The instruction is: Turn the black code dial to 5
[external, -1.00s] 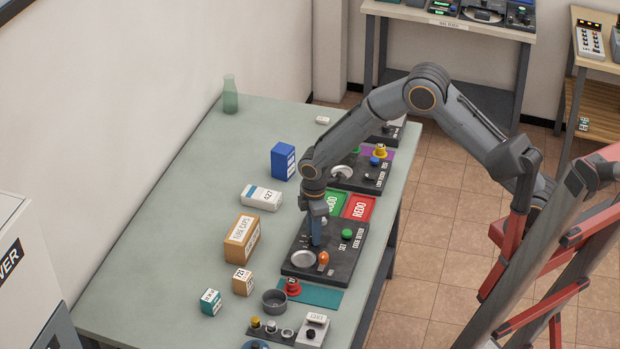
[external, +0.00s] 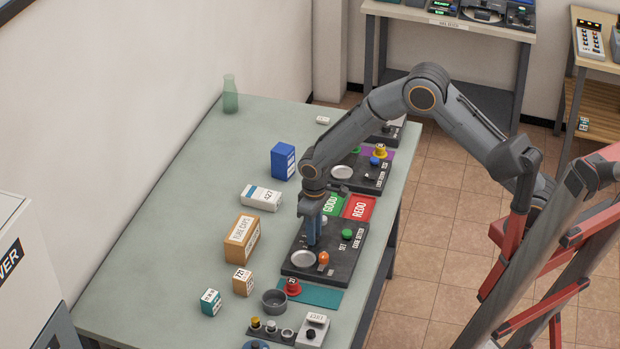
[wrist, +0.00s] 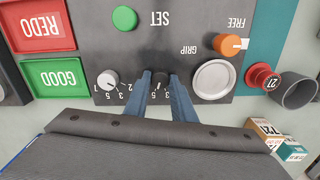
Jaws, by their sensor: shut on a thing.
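The code setter panel (external: 346,258) is a dark plate on the table. It also shows upside down in the wrist view (wrist: 200,28). The black code dial (wrist: 162,77) sits between my gripper's blue fingers, beside printed numbers. My gripper (wrist: 162,86) is shut on this dial, pointing down at the panel in the external view (external: 314,242). The fingers cover part of the scale, so the number the dial points to cannot be read. A pale knob (wrist: 108,80) with its own scale is left of the fingers in the wrist view.
The panel also carries a green SET button (wrist: 124,18), a round silver dish (wrist: 213,78) and an orange lever (wrist: 227,44) marked FREE and GRIP. Green GOOD (wrist: 56,78) and red REDO (wrist: 40,24) trays adjoin it. A red knob (wrist: 262,77) and grey cup (wrist: 298,89) stand nearby.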

